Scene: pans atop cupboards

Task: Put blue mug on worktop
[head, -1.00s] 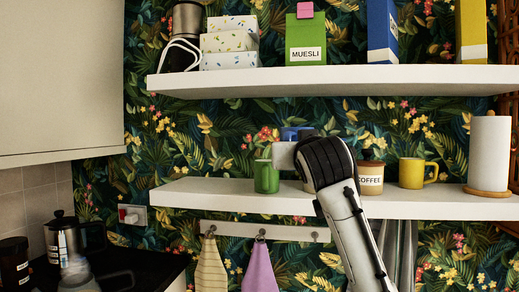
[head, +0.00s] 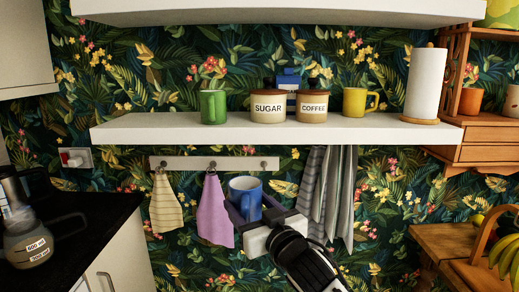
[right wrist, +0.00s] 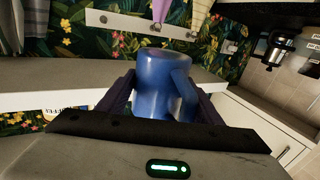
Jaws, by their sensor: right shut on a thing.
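The blue mug (head: 244,196) is in my right gripper (head: 246,210), held upright in the air below the shelf, in front of the hook rail. The right wrist view shows the mug (right wrist: 163,85) between the two dark fingers, its handle toward the right finger. My right gripper (right wrist: 160,105) is shut on it. The black worktop (head: 95,225) is at the left of the head view, with clear space between it and the mug. My left gripper is not in view.
The white shelf (head: 200,130) above holds a green mug (head: 213,107), sugar and coffee jars, a yellow mug and a paper roll. Towels hang near the gripper. A glass flask (head: 28,240) stands on the worktop. A wooden table (head: 440,243) with a fruit basket is at right.

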